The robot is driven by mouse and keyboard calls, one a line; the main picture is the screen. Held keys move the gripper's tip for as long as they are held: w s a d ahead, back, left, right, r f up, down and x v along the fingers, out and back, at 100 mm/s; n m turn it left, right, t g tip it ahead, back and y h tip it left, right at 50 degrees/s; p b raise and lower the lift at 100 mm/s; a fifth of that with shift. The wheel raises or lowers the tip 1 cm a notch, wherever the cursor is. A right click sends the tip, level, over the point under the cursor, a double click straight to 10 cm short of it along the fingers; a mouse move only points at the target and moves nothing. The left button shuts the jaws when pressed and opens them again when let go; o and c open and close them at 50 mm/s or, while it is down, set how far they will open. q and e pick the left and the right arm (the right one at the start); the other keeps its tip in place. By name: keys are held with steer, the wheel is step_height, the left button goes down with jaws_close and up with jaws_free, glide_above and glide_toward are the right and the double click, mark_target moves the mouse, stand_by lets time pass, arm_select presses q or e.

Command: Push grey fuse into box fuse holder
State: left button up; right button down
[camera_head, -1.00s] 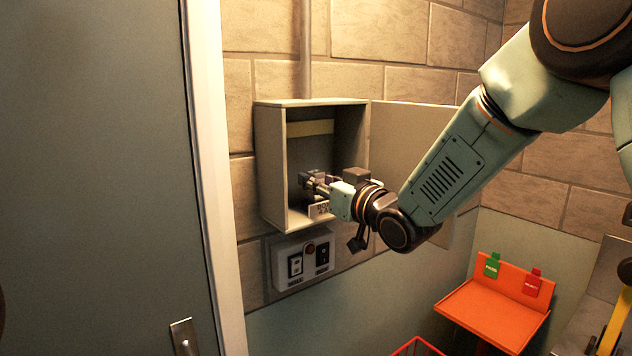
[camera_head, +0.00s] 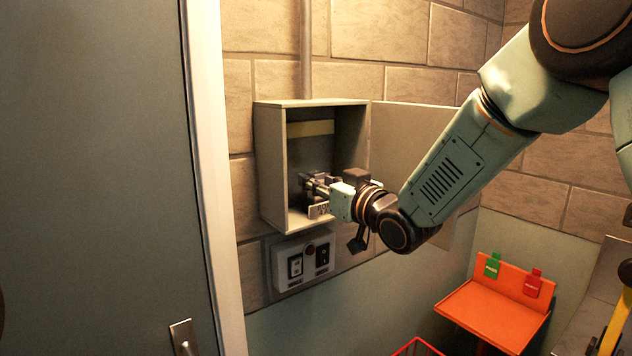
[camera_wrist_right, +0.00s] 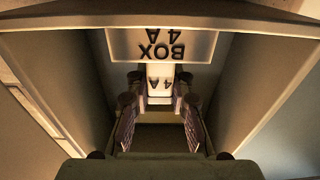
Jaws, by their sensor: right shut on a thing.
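The open grey fuse box (camera_head: 270,165) hangs on the brick wall. My right gripper (camera_head: 316,185) reaches inside it, low down, at the dark fuse holder (camera_head: 307,179). In the right wrist view, the pale grey fuse (camera_wrist_right: 160,82) marked "4 A" is between the fingers of my right gripper (camera_wrist_right: 160,112), which is shut on it. The fuse lies right at the "BOX 4A" label plate (camera_wrist_right: 162,46), which appears upside down. How deep the fuse sits in the holder cannot be told. My left gripper is not in view.
The box door (camera_head: 408,135) stands open to the right, behind my right arm. A switch panel (camera_head: 303,262) with a round lamp is below the box. A grey door (camera_head: 100,180) fills the left. An orange stand (camera_head: 495,312) with green and red tags is at lower right.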

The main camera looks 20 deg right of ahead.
steer(key=shift+s, duration=0.1)
steer(key=shift+f+b, duration=0.45)
steer(key=shift+f, duration=0.15)
stand_by(0.4)
steer(key=c, duration=1.1)
jaws_free()
steer(key=v, duration=1.2)
